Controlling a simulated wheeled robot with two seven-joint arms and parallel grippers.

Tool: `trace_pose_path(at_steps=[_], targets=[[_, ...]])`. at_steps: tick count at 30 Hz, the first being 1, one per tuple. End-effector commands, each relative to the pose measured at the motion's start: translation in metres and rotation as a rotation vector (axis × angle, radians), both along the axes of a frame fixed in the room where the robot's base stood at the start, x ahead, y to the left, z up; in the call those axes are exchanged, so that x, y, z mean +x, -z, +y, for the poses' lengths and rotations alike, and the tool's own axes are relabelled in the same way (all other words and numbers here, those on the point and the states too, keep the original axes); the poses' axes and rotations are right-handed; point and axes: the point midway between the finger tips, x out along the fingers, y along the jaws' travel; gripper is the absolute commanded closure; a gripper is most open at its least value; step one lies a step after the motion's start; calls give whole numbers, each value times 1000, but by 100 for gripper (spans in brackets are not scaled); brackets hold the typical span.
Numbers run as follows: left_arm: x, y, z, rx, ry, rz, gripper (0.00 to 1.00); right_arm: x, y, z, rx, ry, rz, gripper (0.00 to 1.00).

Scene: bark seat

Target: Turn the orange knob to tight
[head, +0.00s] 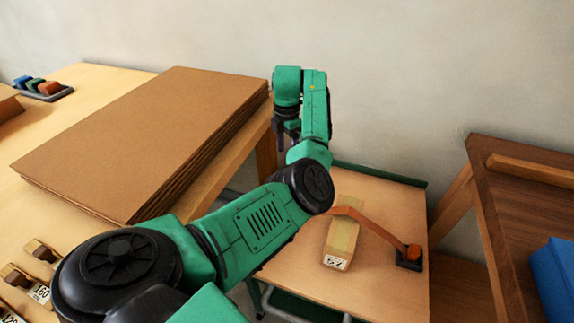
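An orange knob (413,252) sits on a small black base (409,262) at the right edge of a light wood board. An orange-brown strap (370,222) runs from the base to the left, and my arm hides its far end. I cannot read any tight marking on the knob. My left gripper (284,140) hangs dark and small at the end of the green arm, well up and to the left of the knob, apart from it. Its fingers are too small and partly hidden to tell open from shut. My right gripper is not in view.
A pale wooden block with a number label (336,262) lies on the light board (385,290). A stack of brown sheets (140,135) covers the left table. A dark wood bench (500,215) with a blue object (556,277) stands at right. My arm crosses the middle.

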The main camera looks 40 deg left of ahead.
Motion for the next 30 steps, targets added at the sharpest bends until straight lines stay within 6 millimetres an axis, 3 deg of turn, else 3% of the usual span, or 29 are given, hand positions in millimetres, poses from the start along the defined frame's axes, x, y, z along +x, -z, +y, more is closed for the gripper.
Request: trace_pose_path(at_steps=[6,12,22,23,27,28,30], targets=[[-1,61,0,-1,1,4,30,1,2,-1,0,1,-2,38],[-1,100,0,0,1,3,30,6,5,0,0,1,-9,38],[-1,108,0,0,-1,0,30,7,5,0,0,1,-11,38],[-1,108,0,0,-1,0,37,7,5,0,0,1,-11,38],[-1,108,0,0,0,0,91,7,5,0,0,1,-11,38],[-1,108,0,0,0,0,100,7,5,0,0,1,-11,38],[-1,108,0,0,0,0,100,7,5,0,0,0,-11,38]])
